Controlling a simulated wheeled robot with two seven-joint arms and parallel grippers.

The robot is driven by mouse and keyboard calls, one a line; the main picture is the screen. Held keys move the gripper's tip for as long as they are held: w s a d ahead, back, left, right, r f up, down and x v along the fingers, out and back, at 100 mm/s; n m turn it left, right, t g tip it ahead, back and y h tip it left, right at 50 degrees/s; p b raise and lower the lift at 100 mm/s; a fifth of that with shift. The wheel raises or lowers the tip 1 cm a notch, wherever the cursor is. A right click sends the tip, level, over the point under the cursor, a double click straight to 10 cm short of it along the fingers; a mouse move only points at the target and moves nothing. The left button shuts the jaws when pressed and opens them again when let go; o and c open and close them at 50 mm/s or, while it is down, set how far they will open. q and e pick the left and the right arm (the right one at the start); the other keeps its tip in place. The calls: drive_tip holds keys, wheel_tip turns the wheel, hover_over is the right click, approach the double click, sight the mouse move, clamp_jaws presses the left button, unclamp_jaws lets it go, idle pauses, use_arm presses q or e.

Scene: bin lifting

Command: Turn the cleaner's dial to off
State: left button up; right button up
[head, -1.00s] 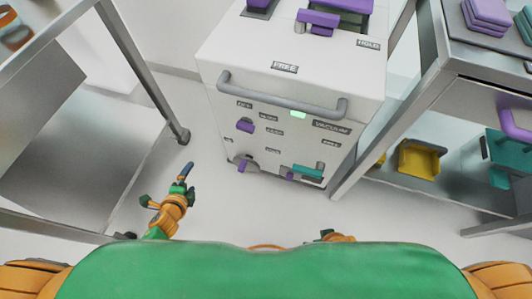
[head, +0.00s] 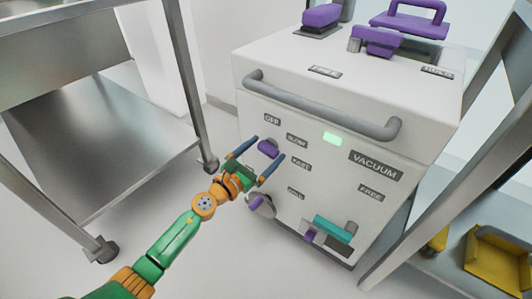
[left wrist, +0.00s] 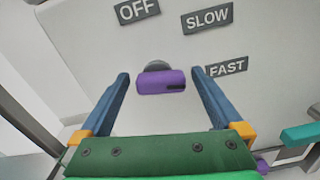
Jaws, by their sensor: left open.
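The cleaner (head: 330,105) is a white box-shaped machine with a grey bar handle. Its purple dial (head: 268,148) sits on the front face, below the OFF label (head: 272,119) and left of the SLOW and FAST labels. My left gripper (head: 262,155) is open, with its two blue fingers pointing at the front face on either side of the dial. In the left wrist view the dial (left wrist: 161,81) lies between the fingertips, apart from both. Its knob lies nearly level, with a dark mark at its right end, toward FAST (left wrist: 227,67). My right gripper is not in view.
A green light (head: 332,139) glows on the front face. A metal shelf cart (head: 105,140) stands left; a yellow bin (head: 497,260) lies at right.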

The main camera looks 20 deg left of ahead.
use_arm(q)
drive_tip(key=c, duration=1.2)
drive_tip(key=shift+c, duration=0.2)
drive_tip(key=shift+n, duration=1)
drive_tip(key=n, duration=0.3)
drive_tip(key=shift+w+a+r+p, duration=0.1)
drive_tip(key=shift+a+p, duration=0.1)
drive_tip(key=shift+p, duration=0.2)
drive_tip(key=n, duration=0.5)
drive_tip(key=shift+a+p, duration=0.15)
drive_tip(key=shift+p, duration=0.2)
drive_tip(key=n+p, duration=0.1)
drive_tip(key=n, duration=0.4)
drive_tip(key=shift+w+a, duration=0.1)
drive_tip(key=shift+a, duration=0.05)
drive_tip(key=shift+a+f+n+p, duration=0.15)
drive_tip(key=shift+n+p, duration=0.15)
drive_tip(key=shift+n, duration=0.9)
drive_tip(key=shift+d+f+n+p, duration=0.15)
drive_tip(key=shift+n+p, duration=0.1)
drive_tip(key=shift+n, duration=0.95)
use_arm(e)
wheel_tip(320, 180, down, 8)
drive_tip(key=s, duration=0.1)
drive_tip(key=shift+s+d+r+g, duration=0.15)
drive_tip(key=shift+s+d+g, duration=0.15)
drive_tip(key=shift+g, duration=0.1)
use_arm(q)
drive_tip(key=shift+a, duration=0.1)
